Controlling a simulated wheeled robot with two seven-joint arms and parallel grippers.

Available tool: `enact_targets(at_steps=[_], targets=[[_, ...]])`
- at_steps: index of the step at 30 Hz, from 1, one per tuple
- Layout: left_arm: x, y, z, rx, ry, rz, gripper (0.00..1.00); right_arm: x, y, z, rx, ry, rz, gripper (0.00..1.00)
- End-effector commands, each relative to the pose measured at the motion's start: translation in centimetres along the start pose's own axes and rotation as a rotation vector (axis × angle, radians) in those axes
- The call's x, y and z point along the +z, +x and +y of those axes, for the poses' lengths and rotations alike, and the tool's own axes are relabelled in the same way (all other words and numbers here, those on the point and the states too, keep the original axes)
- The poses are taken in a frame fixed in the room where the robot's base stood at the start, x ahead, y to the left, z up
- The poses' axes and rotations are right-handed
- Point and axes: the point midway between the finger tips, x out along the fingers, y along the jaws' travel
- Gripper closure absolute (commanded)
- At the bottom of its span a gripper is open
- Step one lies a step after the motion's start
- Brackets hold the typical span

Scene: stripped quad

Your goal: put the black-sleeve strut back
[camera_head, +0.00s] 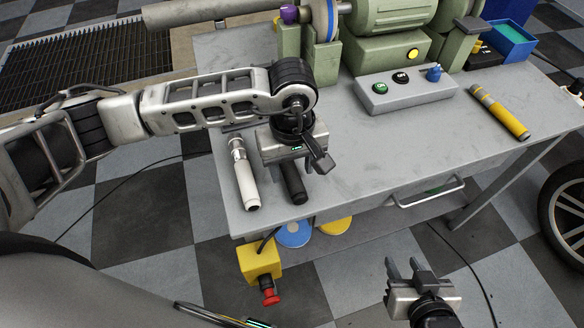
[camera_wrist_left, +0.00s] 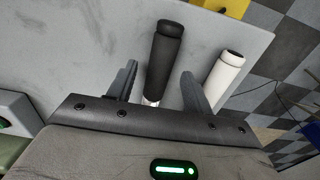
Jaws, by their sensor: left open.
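The black-sleeve strut (camera_head: 293,185) lies on the grey bench top near its front left edge, partly hidden under my left gripper (camera_head: 306,170) in the head view. In the left wrist view the black-sleeve strut (camera_wrist_left: 164,62) lies between the two spread fingers of my left gripper (camera_wrist_left: 160,88). The fingers stand apart on either side of it, with visible gaps. My right gripper (camera_head: 405,270) is away from the bench, low at the right, its two fingers apart with nothing between them.
A white-sleeve strut (camera_head: 243,176) lies just left of the black one; it also shows in the left wrist view (camera_wrist_left: 226,74). A yellow strut (camera_head: 498,111) lies at the right of the bench (camera_head: 345,165). A grey control box (camera_head: 405,92) stands before the green machine (camera_head: 390,50). The bench's middle is clear.

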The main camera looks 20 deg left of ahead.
Motion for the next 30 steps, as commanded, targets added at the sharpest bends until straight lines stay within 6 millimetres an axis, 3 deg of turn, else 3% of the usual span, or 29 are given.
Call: enact_targets(at_steps=[9,15,30], targets=[[-0.1,-6.8,0.1,0.005,0.003,0.005,0.49,0.9,0.6,0.0,-0.002,0.001,-0.006,0.64],[0.0,-9.7,0.0,0.002,0.001,0.002,0.49,0.4,0.6,-0.2,-0.006,0.002,0.006,0.64],[0.1,-10.6,0.0,0.0,0.001,0.0,0.49,0.3,0.6,-0.2,-0.008,0.003,0.01,0.64]])
